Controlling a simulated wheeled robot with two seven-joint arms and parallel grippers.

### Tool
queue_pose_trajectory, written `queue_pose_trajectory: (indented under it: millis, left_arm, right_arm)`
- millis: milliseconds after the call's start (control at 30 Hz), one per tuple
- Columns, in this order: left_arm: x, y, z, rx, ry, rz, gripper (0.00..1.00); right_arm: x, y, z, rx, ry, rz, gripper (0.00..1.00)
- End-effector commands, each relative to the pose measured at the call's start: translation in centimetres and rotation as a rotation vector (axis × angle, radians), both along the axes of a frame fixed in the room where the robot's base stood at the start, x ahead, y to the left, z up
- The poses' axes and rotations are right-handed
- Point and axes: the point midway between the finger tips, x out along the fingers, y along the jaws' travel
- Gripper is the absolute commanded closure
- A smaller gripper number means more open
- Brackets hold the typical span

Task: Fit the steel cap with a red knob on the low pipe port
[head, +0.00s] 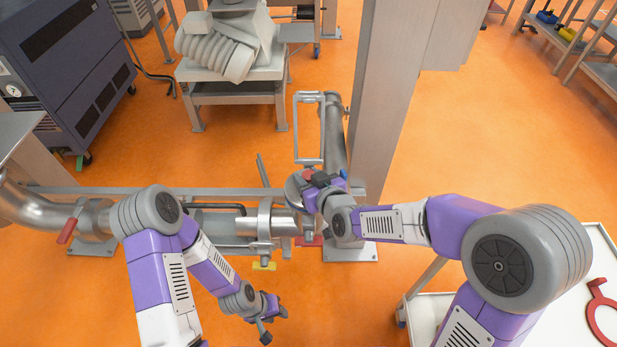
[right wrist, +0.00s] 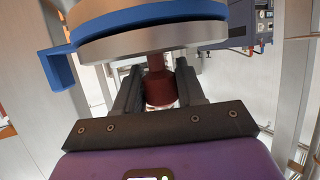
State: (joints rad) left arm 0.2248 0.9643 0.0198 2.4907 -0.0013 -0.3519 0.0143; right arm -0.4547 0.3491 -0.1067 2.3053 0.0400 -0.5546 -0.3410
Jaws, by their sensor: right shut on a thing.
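In the right wrist view the steel cap (right wrist: 165,40) is a grey disc with a dark red knob (right wrist: 158,85) below it. My right gripper (right wrist: 158,92) is shut on this knob. A blue ring (right wrist: 150,14) with a side tab (right wrist: 58,68) lies against the cap's far side, with a thin dark gap between them at the left. Whether the cap touches the port cannot be told. In the head view my right gripper (head: 316,182) is at the pipework and largely hides the port and cap. My left gripper (head: 268,318) is open and empty, low over the floor.
A steel pipe (head: 336,135) and a metal loop (head: 309,128) rise behind my right gripper, beside a tall grey post (head: 385,95). A white cart (head: 430,312) holding a red ring (head: 601,312) stands at the right.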

Motion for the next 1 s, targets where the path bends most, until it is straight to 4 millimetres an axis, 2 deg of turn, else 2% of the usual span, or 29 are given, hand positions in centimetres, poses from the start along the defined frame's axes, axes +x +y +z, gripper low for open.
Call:
queue_pose_trajectory:
  millis: [200,233,400,433,767,1000]
  left_arm:
    - [0.0,0.0,-0.4,0.0,0.0,0.0,0.62]
    - [0.0,0.0,-0.4,0.0,0.0,0.0,0.62]
    - [0.0,0.0,-0.3,0.0,0.0,0.0,0.62]
    - [0.0,0.0,-0.3,0.0,0.0,0.0,0.62]
    - [0.0,0.0,-0.2,0.0,0.0,0.0,0.62]
    - [0.0,0.0,0.8,0.0,0.0,0.0,0.62]
  right_arm:
    - [0.0,0.0,-0.2,0.002,-0.004,0.0,1.0]
    - [0.0,0.0,-0.2,0.002,-0.004,0.0,0.6]
    - [0.0,0.0,-0.2,0.001,-0.003,0.0,0.34]
    - [0.0,0.0,-0.2,0.001,-0.003,0.0,0.31]
    - [-0.4,-0.2,-0.2,0.0,0.002,0.0,0.31]
    - [-3.2,-1.7,1.5,0.001,-0.002,-0.001,0.31]
